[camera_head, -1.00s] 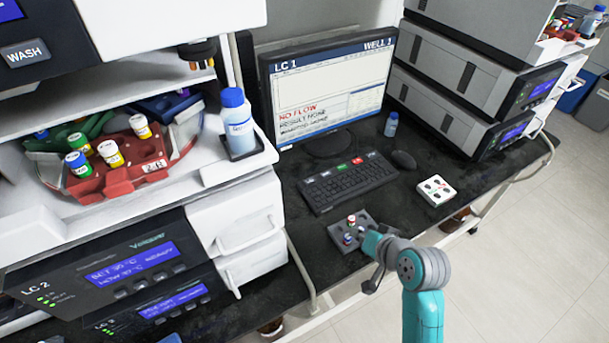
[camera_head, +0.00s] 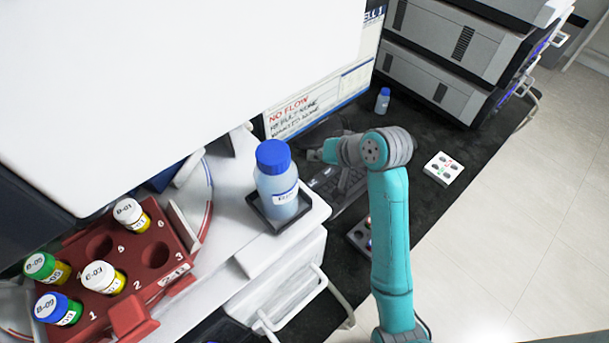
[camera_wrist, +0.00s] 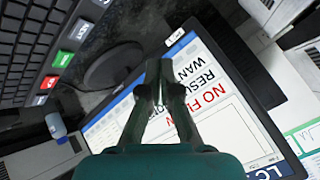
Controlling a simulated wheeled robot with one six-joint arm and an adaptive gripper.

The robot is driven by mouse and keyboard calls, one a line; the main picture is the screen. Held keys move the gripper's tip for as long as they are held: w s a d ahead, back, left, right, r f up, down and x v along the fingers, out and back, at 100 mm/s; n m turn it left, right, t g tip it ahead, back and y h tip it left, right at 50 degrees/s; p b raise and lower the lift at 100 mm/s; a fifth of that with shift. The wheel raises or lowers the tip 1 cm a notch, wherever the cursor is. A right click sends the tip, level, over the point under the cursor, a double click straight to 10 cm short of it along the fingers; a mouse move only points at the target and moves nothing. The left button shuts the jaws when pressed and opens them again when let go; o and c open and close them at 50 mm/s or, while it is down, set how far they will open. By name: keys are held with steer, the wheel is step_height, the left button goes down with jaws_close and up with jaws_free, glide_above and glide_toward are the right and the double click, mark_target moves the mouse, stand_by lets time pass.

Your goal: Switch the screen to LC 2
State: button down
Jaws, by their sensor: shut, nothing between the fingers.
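The monitor screen (camera_head: 318,108) shows red "NO FLOW" text in the head view. Its upper left is hidden behind a white housing, so its LC number cannot be read there. In the wrist view the screen (camera_wrist: 215,115) appears rotated, with "LC" partly cut off at the lower right. The dark keyboard (camera_head: 350,190) lies before the monitor, partly hidden by my arm. In the wrist view the keyboard (camera_wrist: 30,45) has red and green keys along one edge. My gripper (camera_wrist: 160,66) is shut and empty, appearing over the screen and beside the keyboard; contact cannot be told.
A blue-capped bottle (camera_head: 277,185) stands in a black holder on the white shelf. A red rack (camera_head: 110,260) with several vials is at lower left. A small bottle (camera_head: 383,100) and white block (camera_head: 444,168) stand right of my arm. Stacked instruments (camera_head: 455,55) fill the back right.

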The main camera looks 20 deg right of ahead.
mark_target(315, 184)
stand_by(0.3)
steer(key=shift+f, duration=4.4)
steer(key=shift+f, duration=0.15)
steer(key=shift+f, duration=0.25)
steer(key=shift+f, duration=0.45)
steer(key=shift+r, duration=0.85)
steer(key=shift+r, duration=2.55)
